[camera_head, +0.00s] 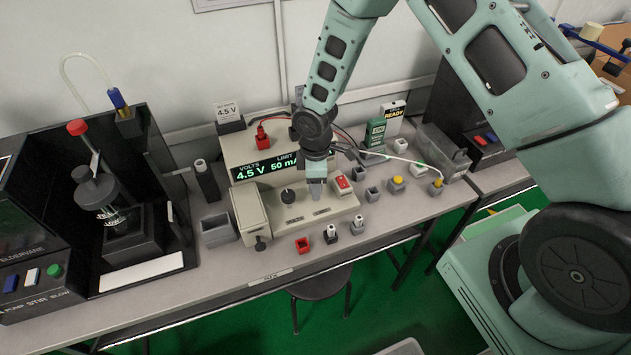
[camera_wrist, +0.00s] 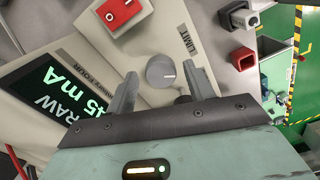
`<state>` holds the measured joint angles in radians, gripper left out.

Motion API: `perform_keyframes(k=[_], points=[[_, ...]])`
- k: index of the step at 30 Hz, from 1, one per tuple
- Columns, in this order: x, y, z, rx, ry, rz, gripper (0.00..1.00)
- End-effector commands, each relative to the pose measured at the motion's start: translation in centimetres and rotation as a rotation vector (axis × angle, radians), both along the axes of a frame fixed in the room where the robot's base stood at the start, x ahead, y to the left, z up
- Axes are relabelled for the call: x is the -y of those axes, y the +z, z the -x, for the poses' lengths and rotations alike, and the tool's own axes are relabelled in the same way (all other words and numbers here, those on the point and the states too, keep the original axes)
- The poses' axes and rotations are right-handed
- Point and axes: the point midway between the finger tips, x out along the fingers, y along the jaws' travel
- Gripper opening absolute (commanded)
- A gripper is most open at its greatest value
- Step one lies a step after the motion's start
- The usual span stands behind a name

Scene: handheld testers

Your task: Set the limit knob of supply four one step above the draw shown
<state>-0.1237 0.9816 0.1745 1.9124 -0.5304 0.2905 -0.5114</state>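The supply (camera_head: 235,150) is a beige bench unit. In the head view its display (camera_head: 262,168) reads 4.5 V under VOLTS and 50 mA under LIMIT; my arm hides the rest. In the wrist view the display (camera_wrist: 45,90) shows "RAW" and "45 mA", cut at the edge. The limit knob (camera_wrist: 160,71) is round and grey, with a light pointer line toward picture right and the word LIMIT beside it. My gripper (camera_head: 316,190) is open above the front panel. In the wrist view its fingers stand on either side of the knob, apparently apart from it; contact is unclear.
A dark knob (camera_head: 288,196) is left of my gripper and a red rocker switch (camera_head: 343,182) right of it. Small sockets, including a red one (camera_head: 302,245), stand along the front. A black stirrer unit (camera_head: 125,200) is at left.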

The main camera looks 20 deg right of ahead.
Motion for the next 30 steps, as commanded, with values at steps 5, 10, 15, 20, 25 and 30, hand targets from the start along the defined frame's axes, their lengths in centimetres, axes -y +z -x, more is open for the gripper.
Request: perform_keyframes(k=[5, 10, 15, 20, 25, 30], points=[[0.0, 0.0, 0.1, -0.001, 0.0, 0.0, 0.56], [0.0, 0.2, 0.0, -0.001, -0.001, 0.0, 0.56], [0.0, 2.1, 0.0, 0.001, -0.003, -0.001, 0.56], [0.0, 5.6, -0.1, 0.004, -0.002, -0.002, 0.56], [0.1, 9.7, -0.1, 0.005, -0.003, -0.002, 0.56], [0.1, 13.4, -0.1, 0.004, -0.003, -0.001, 0.56]])
